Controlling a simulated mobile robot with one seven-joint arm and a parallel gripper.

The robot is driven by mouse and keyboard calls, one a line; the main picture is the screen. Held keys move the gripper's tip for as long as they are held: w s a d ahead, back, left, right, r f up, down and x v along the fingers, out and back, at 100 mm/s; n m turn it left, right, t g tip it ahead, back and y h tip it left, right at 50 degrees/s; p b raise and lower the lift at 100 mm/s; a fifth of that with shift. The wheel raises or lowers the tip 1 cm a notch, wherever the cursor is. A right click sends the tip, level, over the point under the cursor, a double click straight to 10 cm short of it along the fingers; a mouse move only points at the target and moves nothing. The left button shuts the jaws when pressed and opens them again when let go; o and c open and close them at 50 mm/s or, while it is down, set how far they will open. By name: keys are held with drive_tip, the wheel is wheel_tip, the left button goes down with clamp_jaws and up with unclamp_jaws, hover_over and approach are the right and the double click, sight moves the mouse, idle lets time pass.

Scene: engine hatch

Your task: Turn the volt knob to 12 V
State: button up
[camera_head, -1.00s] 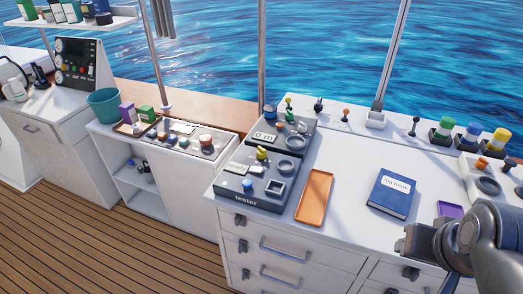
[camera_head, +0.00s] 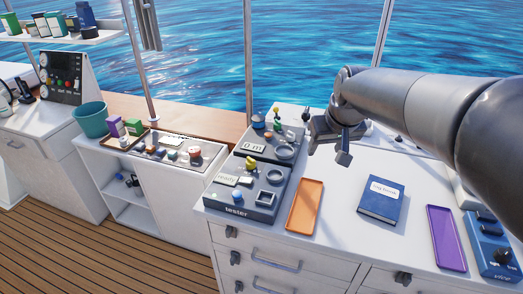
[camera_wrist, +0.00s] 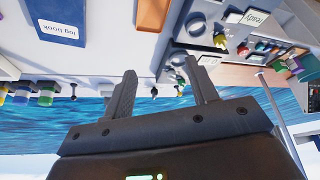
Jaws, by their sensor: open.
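A blue box (camera_head: 490,240) stands at the lower right of the worktop in the head view, partly cut off by the frame's edge. It carries a black knob (camera_head: 503,257) and a small label that is too blurred to read surely. The knob's setting cannot be made out. My gripper (camera_head: 328,152) is open and empty, high over the back middle of the worktop, well to the left of the box. Its two spread fingers also show in the wrist view (camera_wrist: 163,88), with nothing between them. The blue box does not show in the wrist view.
A purple tray (camera_head: 446,238) lies just left of the blue box. A blue log book (camera_head: 381,200) and an orange tray (camera_head: 305,205) lie further left. The tester (camera_head: 238,210) stands at the worktop's left end. White worktop is bare between these.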

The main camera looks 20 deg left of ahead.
drive_tip(key=w+a+f+n, duration=0.1)
drive_tip(key=w+a+f, duration=0.15)
drive_tip(key=a, duration=0.25)
drive_tip(key=w+a+f+n, duration=0.1)
drive_tip(key=w+a+f, duration=0.15)
drive_tip(key=a, duration=0.35)
drive_tip(key=n+g+y, duration=0.1)
drive_tip(key=n, duration=0.1)
approach(251, 160)
drive_tip(key=x, duration=1)
drive_tip(key=c, duration=1)
